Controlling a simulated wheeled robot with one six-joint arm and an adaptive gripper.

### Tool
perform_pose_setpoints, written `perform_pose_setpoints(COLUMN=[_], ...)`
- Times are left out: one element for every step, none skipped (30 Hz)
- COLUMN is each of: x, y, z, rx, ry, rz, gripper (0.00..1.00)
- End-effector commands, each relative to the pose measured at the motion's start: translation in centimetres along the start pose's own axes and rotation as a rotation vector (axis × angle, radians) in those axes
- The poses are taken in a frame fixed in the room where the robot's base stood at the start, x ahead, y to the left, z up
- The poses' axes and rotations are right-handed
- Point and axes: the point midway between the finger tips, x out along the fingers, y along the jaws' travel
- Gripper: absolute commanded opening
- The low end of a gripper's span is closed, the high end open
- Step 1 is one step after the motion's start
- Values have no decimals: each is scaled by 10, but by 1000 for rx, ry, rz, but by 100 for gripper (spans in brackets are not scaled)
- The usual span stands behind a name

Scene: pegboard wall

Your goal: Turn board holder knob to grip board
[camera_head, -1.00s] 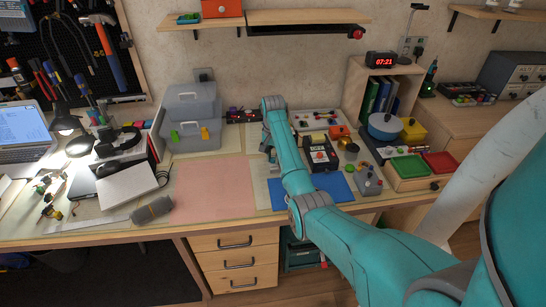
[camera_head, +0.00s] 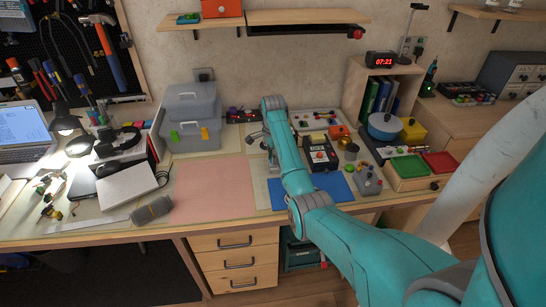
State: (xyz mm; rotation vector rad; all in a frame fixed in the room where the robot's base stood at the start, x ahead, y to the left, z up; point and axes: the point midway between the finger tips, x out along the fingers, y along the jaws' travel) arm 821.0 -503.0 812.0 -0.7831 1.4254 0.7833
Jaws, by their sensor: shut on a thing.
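My arm reaches over the workbench, and my gripper (camera_head: 257,139) shows as a small grey shape just left of the forearm. It is at the board holder (camera_head: 271,160), a grey piece mostly hidden behind my arm. My gripper appears shut on the holder's knob, but the knob and fingertips are too small and covered to make out. Any board in the holder cannot be made out.
A grey toolbox (camera_head: 190,120) stands at the back left. The pink mat (camera_head: 213,188) is clear.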

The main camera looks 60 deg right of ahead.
Motion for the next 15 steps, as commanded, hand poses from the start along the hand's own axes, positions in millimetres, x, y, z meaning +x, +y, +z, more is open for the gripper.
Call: perform_pose_setpoints(x=[1,1,1,1,1,1,1,1,1,1,1,1,1,1,1], y=[0,0,0,0,0,0,0,0,0,0,0,0,0,0,0], z=[1,1,1,1,1,1,1,1,1,1,1,1,1,1,1], rx=[14,23,32,37,43,49,52,55,57,58,59,60,60,60,59], ry=[-1,-1,-1,-1,-1,-1,-1,-1,-1,-1,-1,-1,-1,-1,-1], rz=[2,2,2,2,2,2,1,1,1,1,1,1,1,1,1], gripper=[0,0,0,0,0,0,0,0,0,0,0,0,0,0,0])
